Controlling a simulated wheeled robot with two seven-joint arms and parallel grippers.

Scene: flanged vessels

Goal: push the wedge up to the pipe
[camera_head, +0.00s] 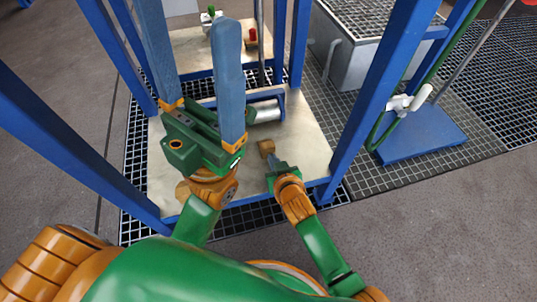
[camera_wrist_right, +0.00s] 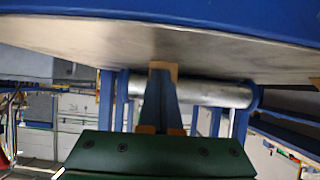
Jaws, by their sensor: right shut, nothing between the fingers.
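The pipe (camera_head: 266,111) is a silver cylinder lying in a blue holder on the pale plate; the pipe also shows in the right wrist view (camera_wrist_right: 208,93). The wedge (camera_head: 266,147) is a small tan block on the plate, on the near side of the pipe, with bare plate between them. My right gripper (camera_head: 274,161) is shut and empty, its fingertips right behind the wedge. In the right wrist view the wedge (camera_wrist_right: 163,65) is mostly hidden behind the fingers; I cannot tell whether they touch. My left gripper (camera_head: 197,70) is open, its long blue fingers raised toward the head camera.
Blue posts (camera_head: 370,80) rise around the pale plate (camera_head: 308,150). A second plate (camera_head: 190,50) behind carries small green and red parts. A grey box (camera_head: 365,45) and a blue base (camera_head: 420,133) with a green pipe stand at the right. The plate right of the wedge is clear.

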